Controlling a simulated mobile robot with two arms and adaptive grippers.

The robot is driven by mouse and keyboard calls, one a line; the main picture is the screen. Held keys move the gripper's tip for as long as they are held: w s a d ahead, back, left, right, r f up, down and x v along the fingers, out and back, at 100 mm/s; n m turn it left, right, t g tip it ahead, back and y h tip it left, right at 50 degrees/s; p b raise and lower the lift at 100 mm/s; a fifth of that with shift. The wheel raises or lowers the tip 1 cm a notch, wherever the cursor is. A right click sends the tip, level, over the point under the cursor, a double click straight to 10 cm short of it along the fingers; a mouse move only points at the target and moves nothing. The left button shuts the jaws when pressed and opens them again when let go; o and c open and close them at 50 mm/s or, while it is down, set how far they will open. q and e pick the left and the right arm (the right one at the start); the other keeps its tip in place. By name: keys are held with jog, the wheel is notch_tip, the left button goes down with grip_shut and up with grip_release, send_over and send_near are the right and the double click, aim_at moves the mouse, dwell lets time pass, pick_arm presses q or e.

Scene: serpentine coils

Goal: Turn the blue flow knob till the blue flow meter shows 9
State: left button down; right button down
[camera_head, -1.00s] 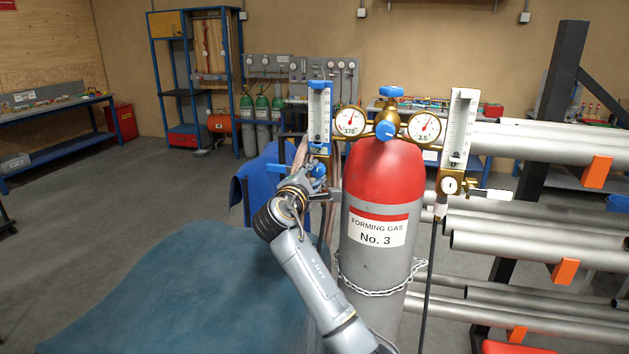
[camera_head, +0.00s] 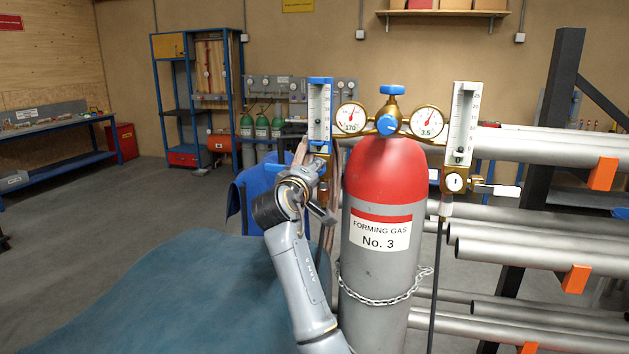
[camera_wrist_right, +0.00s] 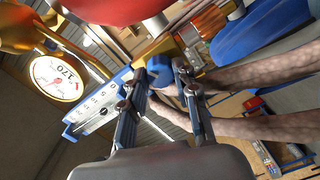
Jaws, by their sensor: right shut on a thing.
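The blue-framed flow meter (camera_head: 319,112) stands upright left of the gas cylinder, with a white scale. Its marks are too small to read in the head view. In the wrist view its white scale (camera_wrist_right: 98,107) shows tilted at the left. The blue flow knob (camera_wrist_right: 159,71) is between the fingers of my right gripper (camera_wrist_right: 162,76), which is shut on it. In the head view my right gripper (camera_head: 313,178) is just below the meter, and its wrist and fingers largely hide the knob. My left gripper is in neither view.
The forming gas cylinder (camera_head: 379,240) stands just right of my right arm, held by a chain (camera_head: 385,299). A white flow meter (camera_head: 462,120) is on its right side. Gauges (camera_head: 351,118) sit above it. Steel pipes (camera_head: 540,235) fill the right. Open floor lies left.

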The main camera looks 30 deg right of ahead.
jog(key=shift+f+m+b, duration=0.1)
jog(key=shift+m+b, duration=0.2)
jog(key=shift+m, duration=0.3)
jog(key=c, duration=1)
grip_release()
jog(key=v, duration=1.2)
jog(key=shift+s+d, duration=0.1)
